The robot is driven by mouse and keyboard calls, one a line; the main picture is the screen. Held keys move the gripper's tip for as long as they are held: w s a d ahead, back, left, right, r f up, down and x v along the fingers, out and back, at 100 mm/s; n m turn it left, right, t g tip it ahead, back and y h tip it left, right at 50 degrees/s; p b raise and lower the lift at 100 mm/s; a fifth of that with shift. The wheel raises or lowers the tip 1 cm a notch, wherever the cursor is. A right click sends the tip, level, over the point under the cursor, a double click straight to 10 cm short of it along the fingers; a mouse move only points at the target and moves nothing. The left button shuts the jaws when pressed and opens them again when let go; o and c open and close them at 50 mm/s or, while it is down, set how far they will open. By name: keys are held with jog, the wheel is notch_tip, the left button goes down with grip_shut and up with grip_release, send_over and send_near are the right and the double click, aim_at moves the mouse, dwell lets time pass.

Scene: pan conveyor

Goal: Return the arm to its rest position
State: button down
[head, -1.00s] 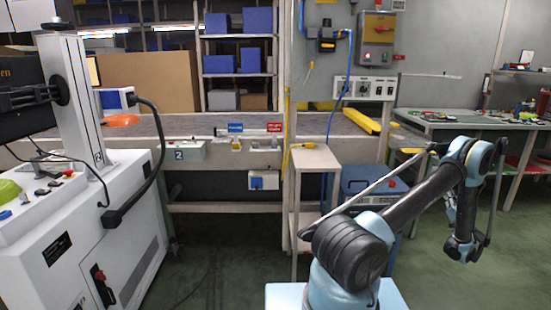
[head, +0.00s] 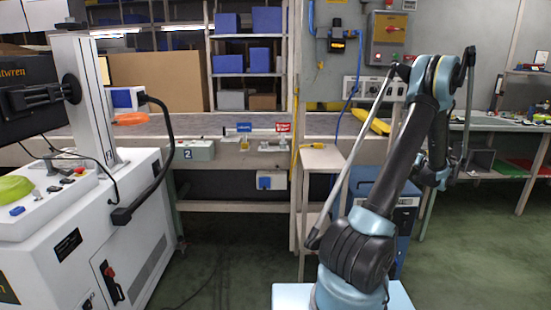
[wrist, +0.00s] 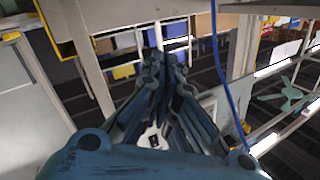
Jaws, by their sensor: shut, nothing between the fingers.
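My arm shows at the right of the head view, its elbow raised high and its forearm hanging down beyond it. My gripper is not clearly visible in the head view; it is hidden behind the arm links. In the wrist view my gripper (wrist: 163,65) is shut, its fingers together and nothing held between them. The fingers point toward shelving and frames and touch nothing that I can make out.
A white machine (head: 110,235) with a black screen stands at the left. A conveyor bench (head: 225,125) runs across the back. A small stand (head: 321,158) and a blue cabinet (head: 405,215) are close behind my arm. Green floor is open at the right.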

jog(key=s+a+r+g, duration=0.2)
jog(key=s+a, duration=0.1)
jog(key=a, duration=0.6)
jog(key=s+a+r+g, duration=0.2)
jog(key=s+a+g, duration=0.1)
jog(key=a, duration=0.7)
jog(key=s+a+r+g, duration=0.2)
jog(key=s+a, duration=0.1)
jog(key=a, duration=0.7)
jog(key=shift+s+n, duration=0.3)
jog(key=s+a+f+g+h, duration=0.25)
jog(key=s+a, duration=0.45)
jog(key=s, duration=0.5)
jog(key=s+a+f+g+h, duration=0.1)
jog(key=s+a+f+g, duration=0.15)
jog(key=s+a, duration=0.65)
jog(key=s+d+f+g+h, duration=0.1)
jog(key=s+d+f+h, duration=0.1)
jog(key=s, duration=0.7)
jog(key=s+d+f+m+h, duration=0.1)
jog(key=s+d+f, duration=0.2)
jog(key=s, duration=0.6)
notch_tip(320, 180, down, 2)
jog(key=shift+f+g+h, duration=0.15)
jog(key=shift+g+h, duration=0.2)
jog(key=shift+g, duration=0.05)
